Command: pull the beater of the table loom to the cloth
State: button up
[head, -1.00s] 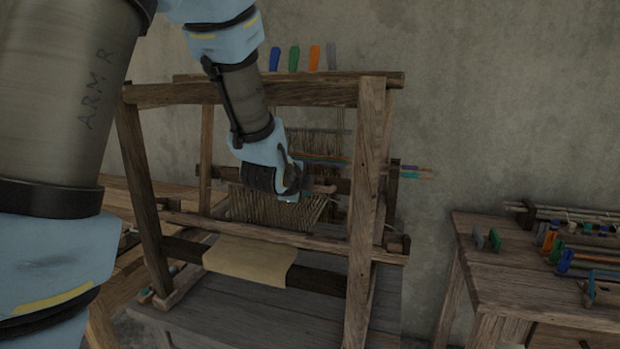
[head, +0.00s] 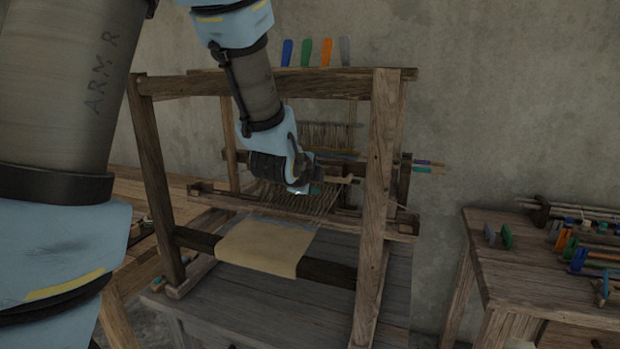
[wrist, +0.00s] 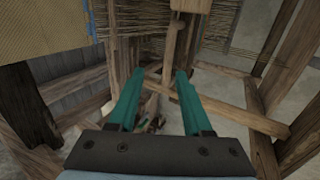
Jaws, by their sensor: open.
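The table loom (head: 382,190) stands upright ahead of me. Its tan cloth (head: 258,246) hangs over the front, with a bluish strip at its upper edge. The long crossbar just behind the cloth, which looks like the beater (head: 225,202), stands apart from it with a gap. My gripper (head: 300,188) is inside the frame, over the warp threads (head: 318,200). In the wrist view its teal fingers (wrist: 155,80) are open and empty. A wooden bar with a block (wrist: 190,6) shows past the fingertips, and the cloth (wrist: 40,25) is at upper left. I cannot tell whether the fingers touch anything.
Coloured pegs (head: 306,52) stand along the top. A side table (head: 530,265) with tools and coloured pieces is at the right. Bare floor and wall lie between it and the loom.

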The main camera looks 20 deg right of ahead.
jog(key=b+v, duration=0.1)
jog(key=v, duration=0.9)
jog(key=shift+s+a, duration=0.1)
